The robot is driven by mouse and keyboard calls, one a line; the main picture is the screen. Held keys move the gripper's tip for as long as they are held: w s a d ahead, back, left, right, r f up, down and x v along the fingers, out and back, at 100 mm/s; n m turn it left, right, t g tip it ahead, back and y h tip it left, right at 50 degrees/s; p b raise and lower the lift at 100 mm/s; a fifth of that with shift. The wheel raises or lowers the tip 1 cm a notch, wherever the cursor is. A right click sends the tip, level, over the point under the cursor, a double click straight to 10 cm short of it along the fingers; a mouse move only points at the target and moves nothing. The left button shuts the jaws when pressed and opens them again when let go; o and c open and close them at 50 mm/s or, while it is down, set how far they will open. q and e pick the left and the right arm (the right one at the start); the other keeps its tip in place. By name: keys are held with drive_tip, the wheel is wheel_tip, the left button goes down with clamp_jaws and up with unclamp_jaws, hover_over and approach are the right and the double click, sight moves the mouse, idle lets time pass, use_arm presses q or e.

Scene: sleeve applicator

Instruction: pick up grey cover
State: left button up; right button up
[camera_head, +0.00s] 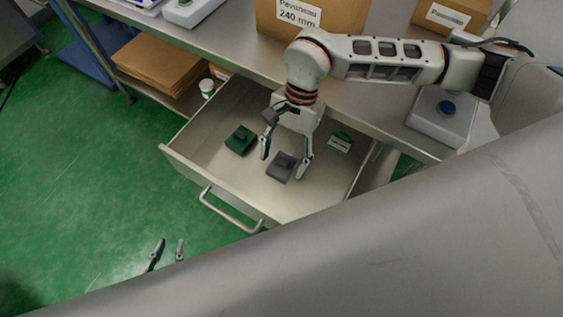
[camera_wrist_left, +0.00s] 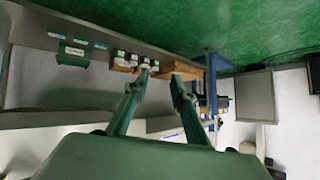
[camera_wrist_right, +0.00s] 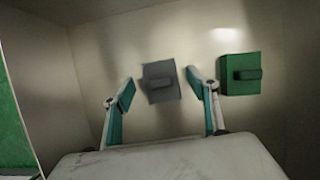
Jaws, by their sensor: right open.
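The grey cover (camera_head: 282,168) is a small block with a raised grip, lying in the open drawer. My right gripper (camera_head: 282,163) points down into the drawer, open, with its fingertips spread around or just above the cover. In the right wrist view, the grey cover (camera_wrist_right: 161,80) shows between the tips of my right gripper (camera_wrist_right: 160,82), with gaps to both fingers; whether the tips have reached its height is hard to tell. My left gripper (camera_head: 168,246) is open and empty, over the green floor; its fingers also show in the left wrist view (camera_wrist_left: 158,82).
A green cover (camera_head: 241,140) lies left of the grey one in the drawer (camera_head: 188,165). A small green labelled item (camera_head: 340,143) lies at the drawer's right. The worktop (camera_head: 235,38) overhangs behind, with cardboard boxes (camera_head: 335,22) on it. Drawer walls surround my right gripper.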

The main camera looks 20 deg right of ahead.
drive_tip(key=shift+s+a+f, duration=0.1)
drive_tip(key=shift+a+f, duration=0.05)
drive_tip(key=shift+f, duration=0.45)
drive_tip(key=c, duration=1.2)
drive_tip(key=shift+r, duration=0.15)
